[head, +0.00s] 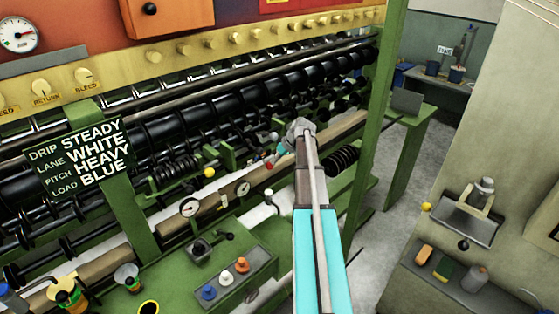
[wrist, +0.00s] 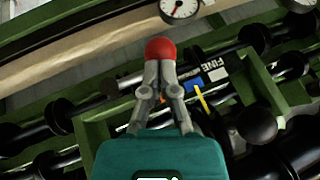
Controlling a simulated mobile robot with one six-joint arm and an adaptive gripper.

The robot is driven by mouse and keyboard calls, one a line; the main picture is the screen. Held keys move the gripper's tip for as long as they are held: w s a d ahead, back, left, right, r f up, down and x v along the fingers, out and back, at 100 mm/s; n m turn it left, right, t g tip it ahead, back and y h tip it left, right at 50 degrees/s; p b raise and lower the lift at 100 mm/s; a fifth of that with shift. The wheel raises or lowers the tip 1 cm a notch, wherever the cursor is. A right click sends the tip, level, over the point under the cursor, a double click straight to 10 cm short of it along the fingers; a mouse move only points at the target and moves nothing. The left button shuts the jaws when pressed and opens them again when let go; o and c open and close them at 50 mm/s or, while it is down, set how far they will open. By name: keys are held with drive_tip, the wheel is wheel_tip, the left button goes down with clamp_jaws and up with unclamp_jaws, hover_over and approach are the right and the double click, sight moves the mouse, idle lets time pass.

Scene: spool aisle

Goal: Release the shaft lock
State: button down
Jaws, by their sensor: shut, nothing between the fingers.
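A red ball knob (wrist: 160,48) shows at the tips of my gripper (wrist: 159,68) in the wrist view. The gripper's grey fingers are closed together with nothing between them, and the knob is at or just beyond their tips. I cannot tell whether they touch it. In the head view the red knob (head: 269,164) is small, beside my gripper (head: 275,160) at the far end of my arm, in front of the machine's dark rollers. No label names the shaft lock, so I cannot tell whether the red knob is its handle. My gripper and wrist hide part of the mechanism.
A plate marked FINE (wrist: 212,68), a blue block (wrist: 192,85) and a yellow pointer (wrist: 203,103) lie right of the fingers. A round gauge (wrist: 180,7) is above. A green post (head: 372,120) stands right of my arm. The aisle floor (head: 378,260) is clear.

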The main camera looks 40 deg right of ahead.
idle(0.3)
drive_tip(key=shift+s+d, duration=0.1)
